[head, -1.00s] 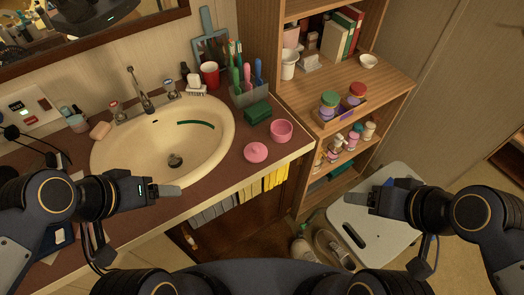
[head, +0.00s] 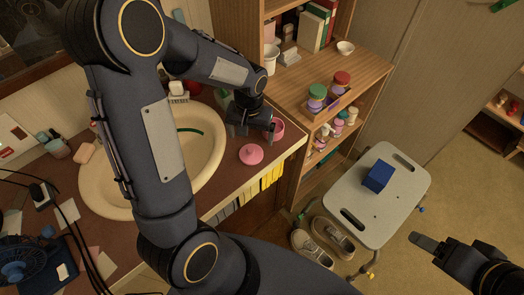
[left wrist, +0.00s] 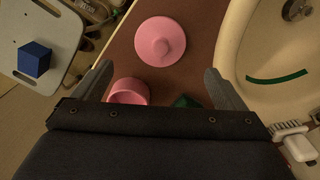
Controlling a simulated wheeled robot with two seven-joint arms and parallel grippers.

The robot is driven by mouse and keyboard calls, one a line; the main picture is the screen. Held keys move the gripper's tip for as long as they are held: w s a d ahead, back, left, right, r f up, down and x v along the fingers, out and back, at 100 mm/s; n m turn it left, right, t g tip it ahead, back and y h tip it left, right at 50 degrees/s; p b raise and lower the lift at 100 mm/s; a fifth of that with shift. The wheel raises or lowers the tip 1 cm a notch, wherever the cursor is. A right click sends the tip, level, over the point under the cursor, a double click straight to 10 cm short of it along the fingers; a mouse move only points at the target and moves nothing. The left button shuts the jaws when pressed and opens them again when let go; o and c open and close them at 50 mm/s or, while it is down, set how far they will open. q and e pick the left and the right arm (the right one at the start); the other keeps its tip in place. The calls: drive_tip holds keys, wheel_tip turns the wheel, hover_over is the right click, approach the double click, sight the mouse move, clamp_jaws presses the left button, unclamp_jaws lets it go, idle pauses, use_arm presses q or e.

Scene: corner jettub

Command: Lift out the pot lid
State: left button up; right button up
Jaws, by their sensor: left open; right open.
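The pink lid (head: 251,154) with a round knob lies on the brown counter near its front edge, beside the pink pot (head: 278,129). My left gripper (head: 252,130) is above the counter, just behind the lid and partly covering the pot. In the left wrist view the lid (left wrist: 160,41) is ahead, centred between my open, empty fingers (left wrist: 158,80); the pot (left wrist: 129,92) is nearer, partly hidden by the gripper body. My right gripper (head: 424,242) is open and empty, over the floor right of the white stool.
The sink (head: 205,155) is left of the lid, partly hidden by my left arm. A green block (left wrist: 185,101) is close to the pot. A wooden shelf (head: 370,75) stands to the right. A blue box (head: 378,176) is on the white stool (head: 400,205).

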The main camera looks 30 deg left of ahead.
sight(251, 149)
use_arm(q)
drive_tip(key=f, duration=0.7)
drive_tip(key=shift+s+d+p, duration=0.1)
drive_tip(key=shift+s+p, duration=0.3)
drive_tip(key=shift+c, duration=0.4)
drive_tip(key=c, duration=0.9)
